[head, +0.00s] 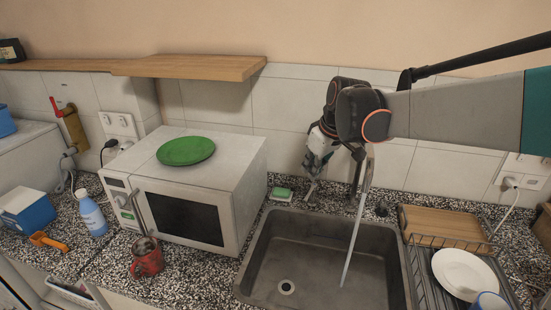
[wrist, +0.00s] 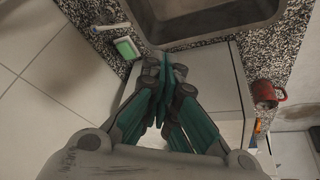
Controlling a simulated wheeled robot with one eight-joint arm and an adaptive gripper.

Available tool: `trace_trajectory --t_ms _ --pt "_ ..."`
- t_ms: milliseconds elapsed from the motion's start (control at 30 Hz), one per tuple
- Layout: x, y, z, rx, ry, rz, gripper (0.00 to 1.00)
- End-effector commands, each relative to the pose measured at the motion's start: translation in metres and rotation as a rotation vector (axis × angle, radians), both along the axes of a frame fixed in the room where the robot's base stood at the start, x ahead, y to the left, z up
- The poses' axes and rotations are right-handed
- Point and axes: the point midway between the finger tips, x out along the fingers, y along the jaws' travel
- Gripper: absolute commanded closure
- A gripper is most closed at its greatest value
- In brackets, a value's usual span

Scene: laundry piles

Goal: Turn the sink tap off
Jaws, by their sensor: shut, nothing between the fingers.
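The dark sink tap (head: 354,178) stands behind the sink in the head view, with its upper part hidden by my arm. A stream of water (head: 354,232) runs from it down into the grey sink (head: 262,262). My gripper (head: 311,184) is to the left of the tap, above the counter at the back of the sink, apart from the tap as far as I can tell. In the wrist view my gripper (wrist: 166,64) is shut, with its teal fingers together and nothing between them. The sink's corner (wrist: 158,40) shows there, but I cannot make out the tap.
A green-topped sponge (head: 281,194) lies at the sink's back left corner. A microwave (head: 195,190) with a green plate (head: 186,150) and a red mug (head: 147,262) stand to the left. A dish rack (head: 428,272) and a wooden board (head: 442,224) are on the right.

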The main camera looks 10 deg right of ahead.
Motion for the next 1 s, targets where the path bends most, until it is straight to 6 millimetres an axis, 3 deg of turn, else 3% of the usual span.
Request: trace_trajectory --t_ms 200,500,733,1000 --pt "0.059 -0.002 -0.019 -0.004 0.032 0.126 1.00" --pt "0.125 -0.004 -0.063 0.004 0.064 0.302 1.00" --pt "0.152 -0.006 -0.092 0.011 0.073 0.390 1.00" --pt "0.159 -0.003 -0.111 0.013 0.075 0.415 1.00"
